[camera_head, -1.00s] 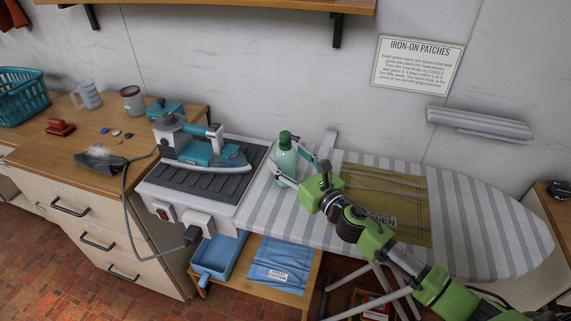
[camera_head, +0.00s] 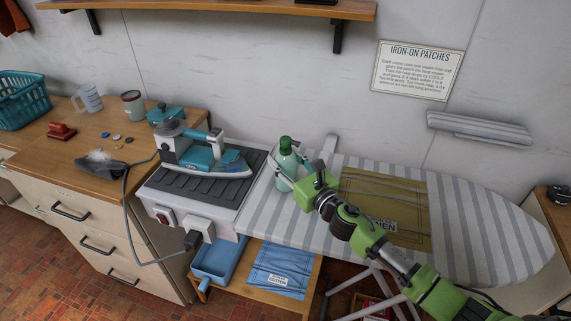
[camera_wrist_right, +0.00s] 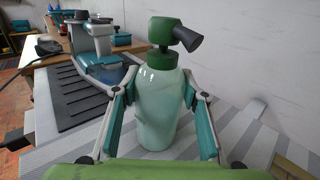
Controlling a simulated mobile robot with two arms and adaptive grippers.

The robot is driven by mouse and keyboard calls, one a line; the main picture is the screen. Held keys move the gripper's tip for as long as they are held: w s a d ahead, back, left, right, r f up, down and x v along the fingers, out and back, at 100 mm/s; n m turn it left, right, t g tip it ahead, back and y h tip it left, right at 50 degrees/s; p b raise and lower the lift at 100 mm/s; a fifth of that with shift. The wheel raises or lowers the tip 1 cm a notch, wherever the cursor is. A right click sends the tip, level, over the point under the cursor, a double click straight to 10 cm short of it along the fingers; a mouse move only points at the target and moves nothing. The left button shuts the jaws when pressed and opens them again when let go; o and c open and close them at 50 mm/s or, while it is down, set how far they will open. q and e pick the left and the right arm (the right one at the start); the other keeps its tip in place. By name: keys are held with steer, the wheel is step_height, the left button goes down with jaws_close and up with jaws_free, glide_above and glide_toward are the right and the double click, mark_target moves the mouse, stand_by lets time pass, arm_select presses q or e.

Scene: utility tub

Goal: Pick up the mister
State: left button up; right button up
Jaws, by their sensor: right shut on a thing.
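The mister (camera_head: 286,160) is a pale green bottle with a dark green spray head. It stands upright at the left end of the striped ironing board (camera_head: 480,215), close to the iron's rest. In the right wrist view the mister (camera_wrist_right: 157,105) fills the middle, its black nozzle pointing right. My right gripper (camera_head: 291,174) reaches it from the front right. Its two fingers (camera_wrist_right: 160,110) lie on either side of the bottle and are shut on its body. The bottle's base is partly hidden by the gripper in the head view. My left gripper is out of view.
A teal iron (camera_head: 207,156) sits on a black ribbed rest (camera_head: 190,190) just left of the mister, its cord hanging in front. An olive cloth (camera_head: 385,205) lies on the board to the right. A wooden shelf (camera_head: 220,11) hangs on the wall above.

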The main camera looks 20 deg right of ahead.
mark_target(289, 154)
step_height(289, 154, up, 3)
steer(key=shift+r+p, duration=0.1)
steer(key=shift+p, duration=0.25)
steer(key=s+a+r, duration=0.5)
steer(key=s+r, duration=0.5)
steer(key=s, duration=0.3)
steer(key=shift+a+p, duration=0.2)
steer(key=shift+p, duration=0.2)
steer(key=shift+a, duration=0.1)
